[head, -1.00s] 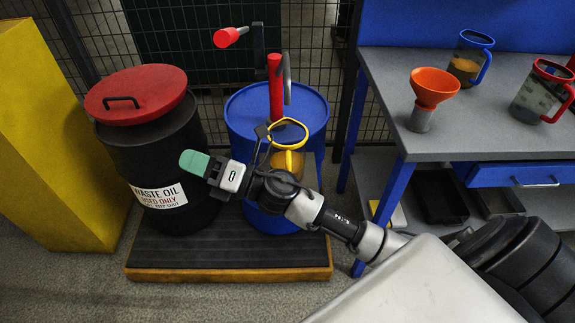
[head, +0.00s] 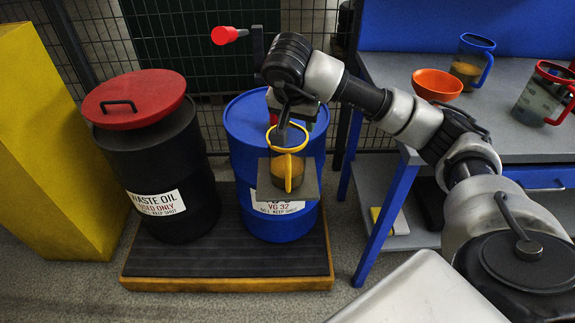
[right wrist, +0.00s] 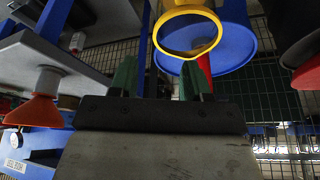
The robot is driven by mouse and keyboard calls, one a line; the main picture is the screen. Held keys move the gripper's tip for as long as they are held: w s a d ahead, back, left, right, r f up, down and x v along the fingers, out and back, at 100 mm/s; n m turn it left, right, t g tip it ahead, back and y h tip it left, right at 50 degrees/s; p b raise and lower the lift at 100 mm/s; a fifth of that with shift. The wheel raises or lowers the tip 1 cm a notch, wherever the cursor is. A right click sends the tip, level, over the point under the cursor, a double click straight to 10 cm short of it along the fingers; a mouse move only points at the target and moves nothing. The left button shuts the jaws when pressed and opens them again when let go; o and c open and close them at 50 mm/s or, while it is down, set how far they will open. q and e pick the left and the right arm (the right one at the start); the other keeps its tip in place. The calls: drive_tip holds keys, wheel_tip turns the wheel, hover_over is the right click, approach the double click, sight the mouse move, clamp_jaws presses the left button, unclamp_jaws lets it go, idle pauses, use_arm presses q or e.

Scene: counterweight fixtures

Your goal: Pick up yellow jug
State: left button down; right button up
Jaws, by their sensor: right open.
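The yellow jug (head: 288,170), clear with a yellow rim and handle and amber contents, stands upright on a small grey plate (head: 265,183) in front of the blue drum. My right gripper (head: 292,115) is just above and behind the jug's rim in the head view, partly hidden by my own wrist. In the right wrist view the right gripper's green fingers (right wrist: 158,78) are apart with nothing between them. The jug's yellow rim (right wrist: 160,38) shows beyond the fingertips, toward the right finger. My left gripper is not in view.
The blue drum (head: 240,130) and a black waste-oil drum with a red lid (head: 165,100) stand on a low platform (head: 225,262).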

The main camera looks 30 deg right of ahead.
sight(300, 144)
drive_tip(key=x, duration=0.6)
drive_tip(key=a+x, duration=0.1)
drive_tip(key=x, duration=0.3)
drive_tip(key=shift+f, duration=0.25)
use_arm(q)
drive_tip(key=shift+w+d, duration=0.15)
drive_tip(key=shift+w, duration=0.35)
use_arm(e)
drive_tip(key=shift+s, duration=0.1)
clamp_jaws()
